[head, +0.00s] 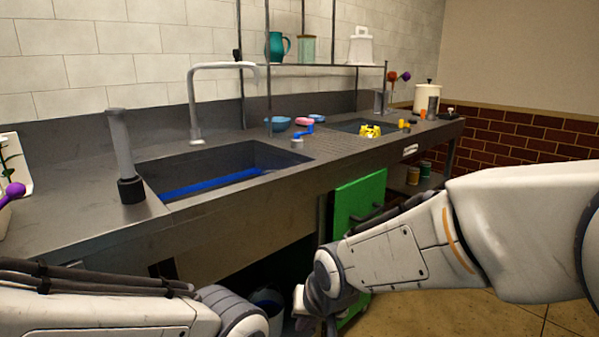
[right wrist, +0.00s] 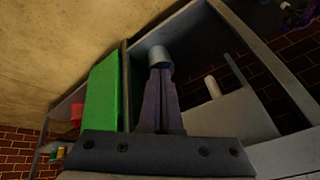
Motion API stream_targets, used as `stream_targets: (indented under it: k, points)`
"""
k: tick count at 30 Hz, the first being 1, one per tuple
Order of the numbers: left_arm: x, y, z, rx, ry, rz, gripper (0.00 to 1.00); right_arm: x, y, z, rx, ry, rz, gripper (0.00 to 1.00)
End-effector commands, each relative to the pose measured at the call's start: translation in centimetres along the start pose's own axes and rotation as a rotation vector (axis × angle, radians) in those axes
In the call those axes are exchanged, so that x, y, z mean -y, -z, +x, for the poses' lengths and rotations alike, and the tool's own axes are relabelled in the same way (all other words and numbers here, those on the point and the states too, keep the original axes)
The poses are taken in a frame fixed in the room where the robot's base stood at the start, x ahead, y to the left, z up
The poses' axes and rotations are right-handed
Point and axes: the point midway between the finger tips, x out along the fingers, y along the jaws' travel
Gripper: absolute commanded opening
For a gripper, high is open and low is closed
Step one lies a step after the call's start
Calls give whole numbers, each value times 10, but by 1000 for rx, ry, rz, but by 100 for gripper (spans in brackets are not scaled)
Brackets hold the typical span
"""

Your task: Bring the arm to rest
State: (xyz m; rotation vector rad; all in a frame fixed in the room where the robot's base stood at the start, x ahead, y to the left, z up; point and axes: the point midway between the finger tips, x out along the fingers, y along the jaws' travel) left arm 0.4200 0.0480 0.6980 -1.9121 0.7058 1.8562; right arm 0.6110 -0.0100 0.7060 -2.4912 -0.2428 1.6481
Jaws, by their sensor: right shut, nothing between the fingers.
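My right arm reaches in from the right of the head view. Its gripper (head: 328,322) hangs low in front of the open cabinet, partly cut off by the bottom edge. In the right wrist view its dark fingers (right wrist: 160,78) are shut together with nothing between them. Their tips overlap a grey bucket-like thing (right wrist: 158,56) in that picture; I cannot tell how far apart they are. My left forearm lies across the lower left of the head view; its gripper is out of frame.
A green cabinet door (head: 360,203) stands open beside my right arm; it also shows in the right wrist view (right wrist: 102,95). A bucket (head: 268,298) sits in the dark cabinet. The counter (head: 92,232) with its sink runs above. Tiled floor (head: 490,318) is clear at right.

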Motion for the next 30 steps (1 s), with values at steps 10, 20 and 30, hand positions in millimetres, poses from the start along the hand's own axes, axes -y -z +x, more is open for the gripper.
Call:
stream_targets:
  k: [10,20,30]
  points:
    - [0,0,0,0,0,0,50,-21,-165,-69,384,0,-548,0]
    - [-6,4,-76,-1,0,0,50,-12,-149,-144,428,2,-600,0]
    - [-14,10,-191,0,0,0,50,12,-104,-247,426,1,-598,0]
